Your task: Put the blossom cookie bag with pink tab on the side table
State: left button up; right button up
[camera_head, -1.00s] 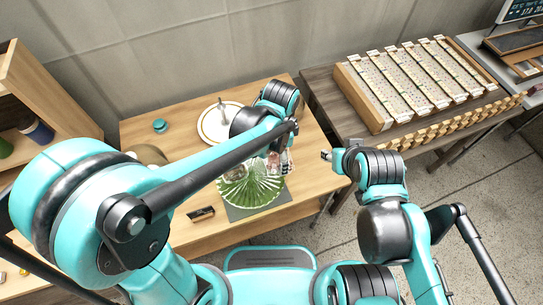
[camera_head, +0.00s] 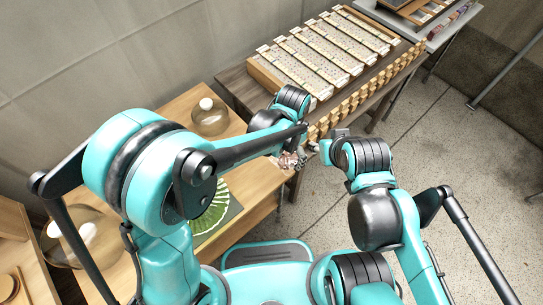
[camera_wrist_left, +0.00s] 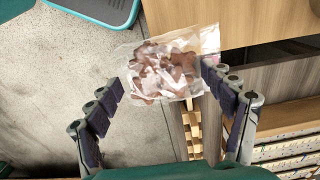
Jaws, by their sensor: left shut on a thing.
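A clear cookie bag with brown and pinkish contents (camera_wrist_left: 165,68) is between the fingers of my left gripper (camera_wrist_left: 165,92) in the left wrist view. The gripper is shut on it. A small pink patch shows by the right finger; I cannot tell whether it is the bag's tab. In the head view the bag (camera_head: 291,160) hangs at the end of my left arm, near the right edge of the light wood table (camera_head: 262,190). My right gripper (camera_head: 328,150) is close to its right; its finger opening is unclear. I cannot tell which table is the side table.
A green fluted plate (camera_head: 212,208) on the light table is partly hidden by my left arm. A glass dome (camera_head: 209,118) stands behind it. A dark wood table (camera_head: 242,85) holds a rack of pale strips (camera_head: 318,52) at the back. Open floor (camera_head: 450,150) lies right.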

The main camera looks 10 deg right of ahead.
pick_arm(q)
jog(key=w+a+f+b, duration=0.1)
jog(key=w+a+f, duration=0.1)
jog(key=a, duration=0.1)
jog(key=w+a+f+b, duration=0.1)
jog(key=w+a+f, duration=0.1)
jog(key=a, duration=0.1)
jog(key=w+a+f+b, duration=0.1)
jog(key=w+a+f, duration=0.1)
jog(key=a+f, duration=0.1)
jog(key=shift+a+b, duration=0.2)
jog(key=shift+b, duration=0.15)
jog(key=shift+w+f+b, duration=0.1)
jog(key=shift+f+b, duration=0.85)
jog(key=shift+f, duration=1.1)
jog(key=shift+f, duration=0.1)
jog(key=o, duration=0.5)
jog(key=shift+o, duration=1.2)
